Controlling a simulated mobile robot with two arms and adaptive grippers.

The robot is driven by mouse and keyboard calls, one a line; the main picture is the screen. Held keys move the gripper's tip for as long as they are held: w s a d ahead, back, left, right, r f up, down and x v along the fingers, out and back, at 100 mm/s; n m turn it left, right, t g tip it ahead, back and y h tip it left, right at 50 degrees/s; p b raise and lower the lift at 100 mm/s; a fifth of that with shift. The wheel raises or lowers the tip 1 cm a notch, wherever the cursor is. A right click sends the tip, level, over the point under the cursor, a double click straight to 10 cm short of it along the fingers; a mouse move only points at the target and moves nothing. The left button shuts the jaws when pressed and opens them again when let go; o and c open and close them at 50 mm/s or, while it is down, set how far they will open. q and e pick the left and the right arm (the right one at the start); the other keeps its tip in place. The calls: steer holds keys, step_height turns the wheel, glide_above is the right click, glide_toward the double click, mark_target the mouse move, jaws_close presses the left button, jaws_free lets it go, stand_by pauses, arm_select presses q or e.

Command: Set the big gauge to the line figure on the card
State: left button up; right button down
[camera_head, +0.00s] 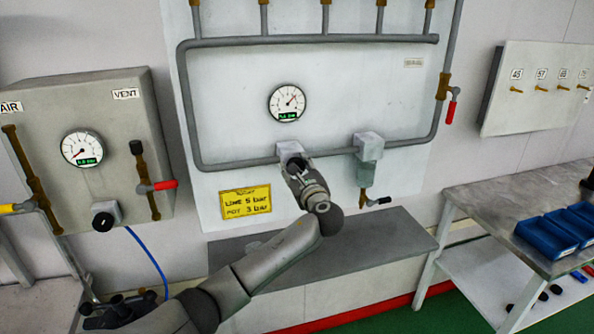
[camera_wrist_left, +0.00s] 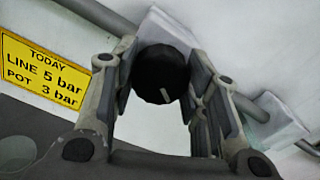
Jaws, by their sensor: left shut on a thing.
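The big gauge (camera_head: 287,102) is a round white dial on the wall panel. Its needle points up and right; its small green readout is too small to read surely. The yellow card (camera_head: 245,201) reads LINE 5 bar, POT 3 bar; it also shows in the left wrist view (camera_wrist_left: 44,75). My left gripper (camera_head: 293,165) is at the regulator below the gauge. In the left wrist view my left gripper (camera_wrist_left: 160,88) has its fingers on both sides of a black knob (camera_wrist_left: 158,72) with a pale mark, shut on it. My right gripper is not in view.
A grey box with a smaller gauge (camera_head: 82,148), a black knob (camera_head: 103,220) and valve levers is at left. A drain unit (camera_head: 368,150) with a black-handled valve hangs right of my gripper. A bench (camera_head: 500,205) with blue bins (camera_head: 548,240) stands at right.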

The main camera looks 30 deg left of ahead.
arm_select(q)
steer(key=o, duration=1)
steer(key=v, duration=1.2)
steer(key=shift+s, duration=0.1)
steer(key=shift+f, duration=0.1)
